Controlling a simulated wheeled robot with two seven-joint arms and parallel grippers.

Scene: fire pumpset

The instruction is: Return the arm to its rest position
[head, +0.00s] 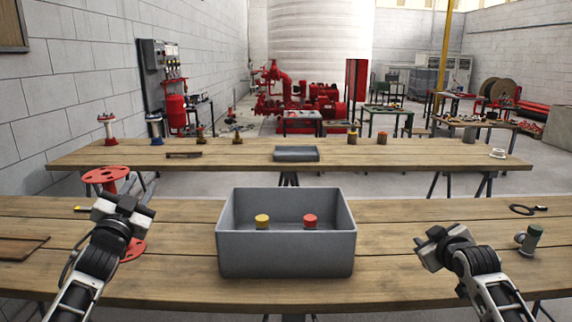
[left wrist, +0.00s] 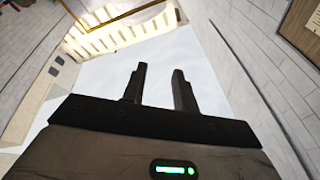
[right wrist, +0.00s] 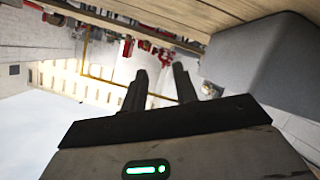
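My left gripper (head: 124,206) is raised above the left part of the near table, in front of a red flanged spool. In the left wrist view its two fingers (left wrist: 160,84) stand apart with nothing between them. My right gripper (head: 436,246) is above the right part of the near table, to the right of the grey bin. In the right wrist view its fingers (right wrist: 160,86) are also apart and empty. Both arms are bent up from the lower corners of the head view.
The grey bin (head: 286,255) stands mid-table, holding a yellow-capped piece (head: 262,221) and a red-capped piece (head: 310,221). The red spool (head: 106,175) is behind my left gripper.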

